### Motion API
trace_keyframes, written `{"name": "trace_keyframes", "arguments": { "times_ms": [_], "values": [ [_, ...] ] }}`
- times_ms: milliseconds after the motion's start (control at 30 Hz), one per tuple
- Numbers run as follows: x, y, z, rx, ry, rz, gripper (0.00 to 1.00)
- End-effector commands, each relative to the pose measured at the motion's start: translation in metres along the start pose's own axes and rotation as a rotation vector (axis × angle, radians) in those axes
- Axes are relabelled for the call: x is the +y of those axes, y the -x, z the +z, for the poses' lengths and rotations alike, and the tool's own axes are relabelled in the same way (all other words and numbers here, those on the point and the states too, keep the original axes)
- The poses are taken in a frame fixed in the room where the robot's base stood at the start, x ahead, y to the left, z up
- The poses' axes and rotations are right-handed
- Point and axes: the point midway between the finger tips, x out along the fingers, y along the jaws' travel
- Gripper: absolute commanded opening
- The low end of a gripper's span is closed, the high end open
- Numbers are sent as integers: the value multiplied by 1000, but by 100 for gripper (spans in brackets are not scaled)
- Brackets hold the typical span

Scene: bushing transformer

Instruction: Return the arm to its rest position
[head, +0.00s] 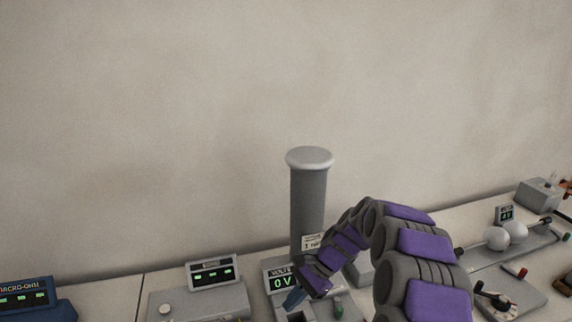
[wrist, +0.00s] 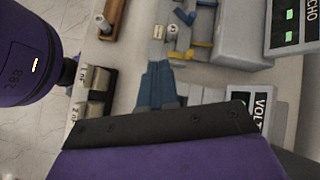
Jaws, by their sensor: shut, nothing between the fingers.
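My arm, purple and dark grey, arches in from the lower right of the head view. It ends at my gripper (head: 293,298), which points down and left in front of the voltage meter (head: 283,283) reading 0 V. In the wrist view my gripper (wrist: 157,75) shows as two blue-grey fingers lying side by side, shut with nothing between them. The fingers appear to be above the bench items, and I cannot tell their exact height.
A tall grey column (head: 308,200) stands behind my gripper. A grey device with a green display (head: 212,273) is to the left, and a blue meter (head: 35,298) is farther left. Two white spheres (head: 506,236) sit on the right. The wall above the bench is bare.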

Motion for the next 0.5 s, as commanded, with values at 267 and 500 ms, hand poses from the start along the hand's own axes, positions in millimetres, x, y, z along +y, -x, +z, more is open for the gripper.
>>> {"name": "trace_keyframes", "arguments": {
  "times_ms": [267, 500],
  "values": [
    [50, 16, 57, 92, 217, 82, 0],
    [104, 25, 94, 178, 386, 164, 0]
  ]
}}
